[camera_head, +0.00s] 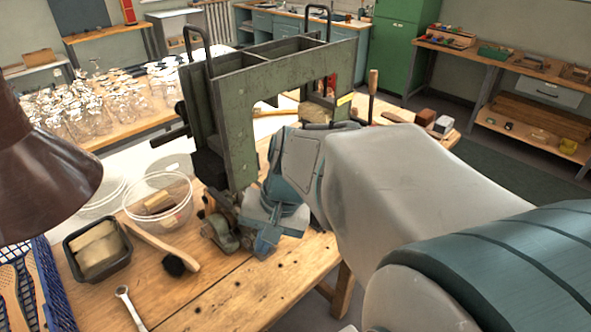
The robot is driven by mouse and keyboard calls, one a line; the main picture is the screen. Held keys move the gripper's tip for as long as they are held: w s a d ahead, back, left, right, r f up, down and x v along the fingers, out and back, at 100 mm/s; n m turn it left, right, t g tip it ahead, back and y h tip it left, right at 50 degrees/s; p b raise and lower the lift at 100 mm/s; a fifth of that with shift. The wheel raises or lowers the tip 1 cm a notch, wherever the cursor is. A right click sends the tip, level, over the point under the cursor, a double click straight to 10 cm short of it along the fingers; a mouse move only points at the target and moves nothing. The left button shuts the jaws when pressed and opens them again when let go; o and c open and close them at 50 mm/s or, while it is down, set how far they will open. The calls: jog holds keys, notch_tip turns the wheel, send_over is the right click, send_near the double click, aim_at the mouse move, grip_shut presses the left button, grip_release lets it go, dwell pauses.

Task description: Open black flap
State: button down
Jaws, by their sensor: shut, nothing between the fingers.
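A tall green metal frame machine (240,100) with black loop handles stands on the wooden workbench. A black part (208,168) sits low on the machine's left side; it may be the black flap, but I cannot tell for sure whether it is open. My gripper (266,243) is low in front of the machine, to the right of and below the black part. It is shut and holds nothing. My wrist and arm come in from the right and hide the machine's lower right side. Whether my fingers touch the machine is unclear.
A clear bowl with a brush block (158,206), a black tray (98,250), a long-handled brush (165,248) and a wrench (130,307) lie on the left of the bench. A brown lamp shade (40,175) hangs at the left. The bench front is mostly clear.

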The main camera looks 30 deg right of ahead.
jog(key=w+d+f+m+t+y+b, duration=0.5)
jog(key=w+d+f+m+y+b, duration=0.2)
jog(key=w+d+f+m+b, duration=0.5)
jog(key=s+d+f+m+t+h+b, duration=0.1)
jog(key=d+f+m+t, duration=0.1)
jog(key=d, duration=0.5)
jog(key=s+d+f+m+t+h+b, duration=0.1)
jog(key=d+f+m+t+h, duration=0.1)
jog(key=d+m+t, duration=0.3)
jog(key=s+d+f+m+t+h+b, duration=0.1)
jog(key=d+f+m+t+h+b, duration=0.1)
jog(key=d+f+m+t, duration=0.2)
jog(key=shift+s+d+f+m, duration=0.1)
jog(key=shift+d+m, duration=0.75)
jog(key=shift+d, duration=0.65)
jog(key=shift+s+d+f+m, duration=0.1)
jog(key=shift+d+m, duration=0.75)
jog(key=shift+d, duration=0.6)
jog(key=shift+w+d, duration=0.1)
jog(key=x, duration=0.9)
jog(key=shift+w+r, duration=0.15)
jog(key=shift+w, duration=0.05)
jog(key=r, duration=0.1)
jog(key=w+r, duration=0.1)
jog(key=r, duration=0.1)
jog(key=shift+a+r, duration=0.1)
jog(key=shift+a, duration=0.1)
jog(key=shift+w+r, duration=0.1)
jog(key=shift+r, duration=0.3)
